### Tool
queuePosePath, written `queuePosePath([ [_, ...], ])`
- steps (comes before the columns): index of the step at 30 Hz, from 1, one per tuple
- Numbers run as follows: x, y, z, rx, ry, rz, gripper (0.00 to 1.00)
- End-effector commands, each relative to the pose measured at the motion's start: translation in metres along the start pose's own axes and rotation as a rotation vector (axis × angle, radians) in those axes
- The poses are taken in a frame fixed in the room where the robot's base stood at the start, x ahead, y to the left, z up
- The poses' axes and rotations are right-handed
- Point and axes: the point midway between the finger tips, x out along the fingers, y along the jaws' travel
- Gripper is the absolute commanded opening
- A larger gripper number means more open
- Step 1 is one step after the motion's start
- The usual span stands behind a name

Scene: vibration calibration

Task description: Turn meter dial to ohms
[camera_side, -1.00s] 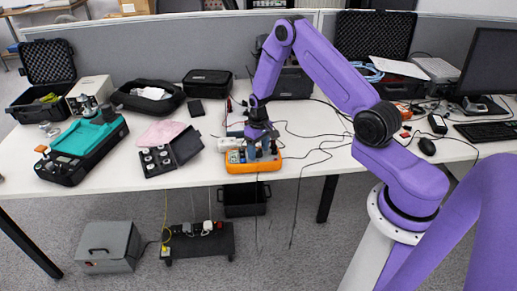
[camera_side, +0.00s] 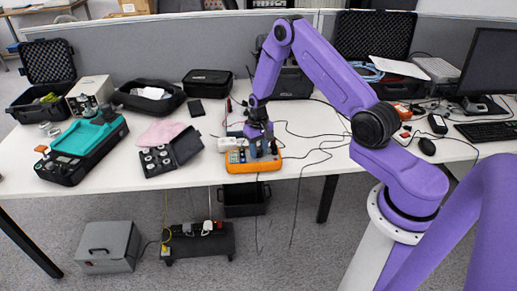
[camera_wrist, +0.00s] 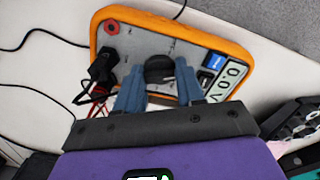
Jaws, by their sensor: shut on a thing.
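The meter (camera_side: 253,163) is an orange-rimmed unit with a grey face, lying on the white table near its front edge. In the wrist view the meter (camera_wrist: 225,45) shows its dark round dial (camera_wrist: 159,69) between my fingertips. My gripper (camera_wrist: 157,82) is shut on the dial from above, with one blue-grey finger on each side of it. In the side view my gripper (camera_side: 263,147) covers part of the meter's face. The display (camera_wrist: 231,77) shows digits that look like 0.0 and a V. The dial's pointer mark cannot be made out.
Black plugs (camera_wrist: 103,68) with leads sit in the meter's face near a red socket (camera_wrist: 112,27). Loose cables (camera_side: 318,140) lie right of the meter. An open black case with round pieces (camera_side: 160,160) stands to its left. The computer mouse (camera_side: 427,146) is further right.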

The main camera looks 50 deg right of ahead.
Motion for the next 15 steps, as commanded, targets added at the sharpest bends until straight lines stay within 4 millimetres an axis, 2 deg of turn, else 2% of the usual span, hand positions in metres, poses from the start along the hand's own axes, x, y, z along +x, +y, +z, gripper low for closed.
queuePosePath([
  [15,-0.0006,-0.0009,-0.0007,0.367,0.002,0.000,0.07],
])
